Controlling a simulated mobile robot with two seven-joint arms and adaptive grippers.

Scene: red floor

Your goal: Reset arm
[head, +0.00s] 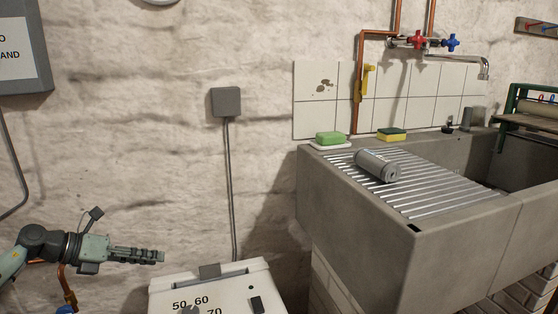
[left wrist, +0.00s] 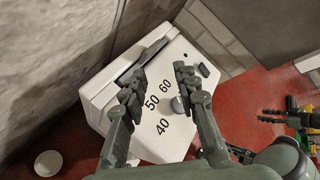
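My left gripper (head: 150,256) is at the lower left in the head view, held level and pointing right, near the whitewashed wall. It is above and left of the white appliance (head: 240,285). In the left wrist view its two fingers (left wrist: 157,88) are spread apart with nothing between them. The appliance's numbered top (left wrist: 160,110) shows beyond them. At the right edge of the left wrist view, dark finger-like bars (left wrist: 285,117) look like my right gripper; whether it is open or shut is unclear. My right arm does not show in the head view.
A concrete sink (head: 400,225) with a ribbed drainboard stands at the right. A grey cylinder (head: 376,166) lies on the drainboard. A green soap (head: 330,138) and a sponge (head: 391,134) sit along its back edge. A white round object (left wrist: 48,163) is on the red floor.

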